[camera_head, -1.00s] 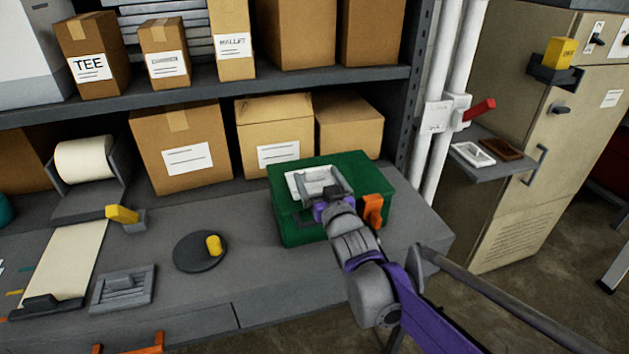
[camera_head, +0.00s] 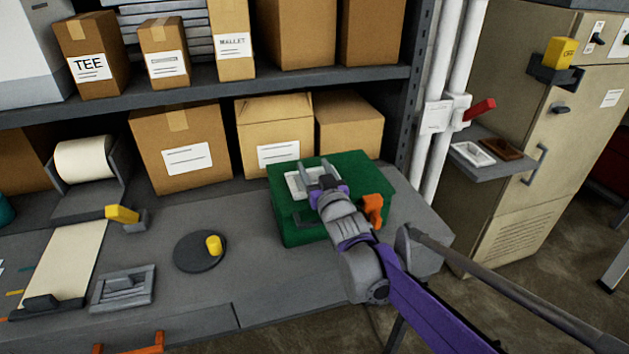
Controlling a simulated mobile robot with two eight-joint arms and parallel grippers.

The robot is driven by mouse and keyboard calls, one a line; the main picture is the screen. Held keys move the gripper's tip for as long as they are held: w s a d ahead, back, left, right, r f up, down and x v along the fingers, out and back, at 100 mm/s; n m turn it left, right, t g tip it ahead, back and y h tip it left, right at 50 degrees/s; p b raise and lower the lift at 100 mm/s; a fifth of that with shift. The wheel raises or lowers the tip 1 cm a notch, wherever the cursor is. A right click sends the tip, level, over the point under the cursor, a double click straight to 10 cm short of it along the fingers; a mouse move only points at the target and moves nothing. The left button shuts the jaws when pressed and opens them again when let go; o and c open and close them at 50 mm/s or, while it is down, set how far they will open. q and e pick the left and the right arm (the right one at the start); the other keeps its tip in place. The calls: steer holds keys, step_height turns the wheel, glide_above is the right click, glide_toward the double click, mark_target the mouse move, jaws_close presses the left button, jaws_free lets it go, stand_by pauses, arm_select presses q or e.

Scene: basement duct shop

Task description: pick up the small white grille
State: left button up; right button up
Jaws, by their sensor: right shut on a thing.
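A small white grille (camera_head: 296,184) with a rectangular rim is at the top of the green box (camera_head: 300,230) on the bench. My right gripper (camera_head: 322,178) reaches in from the lower right and is shut on the grille, hiding its right part. I cannot tell whether the grille is clear of the box top. Another white rectangular piece (camera_head: 472,153) lies on the small grey shelf at the right, beside a brown one (camera_head: 502,148). My left gripper is not in view.
An orange part (camera_head: 372,209) sits at the green box's right side. Cardboard boxes (camera_head: 278,132) stand behind it. A dark round disc (camera_head: 200,254) with a yellow knob and a grey slotted plate (camera_head: 123,289) lie to the left. White pipes (camera_head: 450,85) rise at the right.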

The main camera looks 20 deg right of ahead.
jaws_close()
